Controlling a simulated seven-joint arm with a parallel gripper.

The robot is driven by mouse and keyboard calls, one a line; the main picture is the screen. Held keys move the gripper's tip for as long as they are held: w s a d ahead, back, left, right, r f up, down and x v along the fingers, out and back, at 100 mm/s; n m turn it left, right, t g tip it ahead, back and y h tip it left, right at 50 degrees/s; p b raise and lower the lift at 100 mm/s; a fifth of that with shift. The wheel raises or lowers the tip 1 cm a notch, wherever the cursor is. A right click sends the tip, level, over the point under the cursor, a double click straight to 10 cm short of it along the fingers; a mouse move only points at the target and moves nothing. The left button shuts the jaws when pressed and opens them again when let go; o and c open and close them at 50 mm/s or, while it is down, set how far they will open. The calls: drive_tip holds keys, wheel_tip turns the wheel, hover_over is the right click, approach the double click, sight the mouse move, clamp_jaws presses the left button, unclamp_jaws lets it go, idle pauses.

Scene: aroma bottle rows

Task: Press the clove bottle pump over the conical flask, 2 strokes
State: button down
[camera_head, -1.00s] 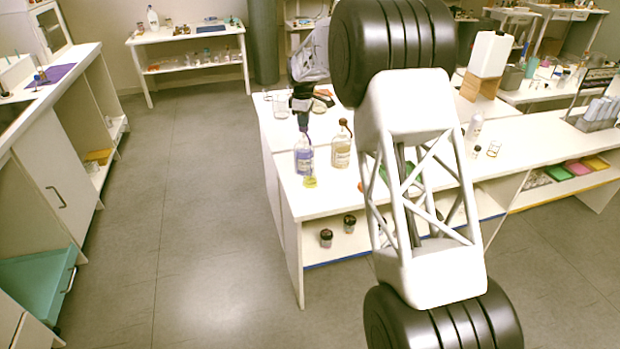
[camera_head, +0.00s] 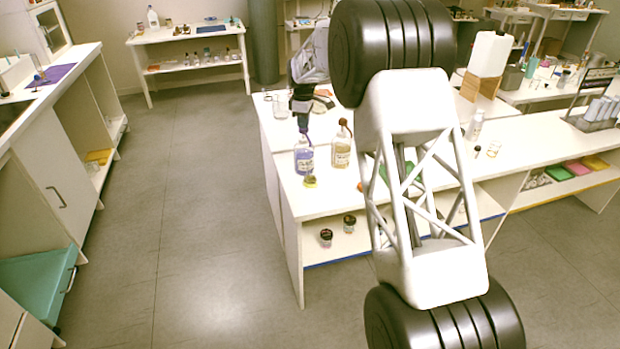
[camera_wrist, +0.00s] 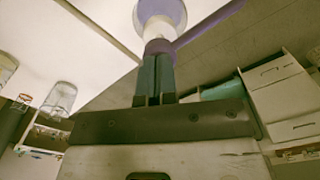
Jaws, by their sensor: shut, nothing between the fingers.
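A bottle with a purple label (camera_head: 304,158) stands upright near the left end of the white bench. Its label text is too small to read, so I cannot tell if it is the clove bottle. My gripper (camera_head: 303,122) is directly above it, pointing down. In the wrist view my gripper (camera_wrist: 157,75) is shut, with its fingertips at the purple pump head (camera_wrist: 158,46); contact is hard to judge. A small vessel with yellow content (camera_head: 310,181), seemingly the conical flask, stands just in front of the bottle.
A bottle of pale yellow liquid (camera_head: 341,152) with a brown top stands close on the right. Glass beakers (camera_head: 280,105) stand behind to the left. My arm hides part of the bench (camera_head: 330,196). Small dark-lidded jars (camera_head: 326,237) are on the shelf below.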

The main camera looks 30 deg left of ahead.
drive_tip(key=shift+r, duration=1.5)
drive_tip(key=shift+f, duration=1.9)
drive_tip(key=shift+r, duration=1.9)
drive_tip(key=shift+r, duration=3)
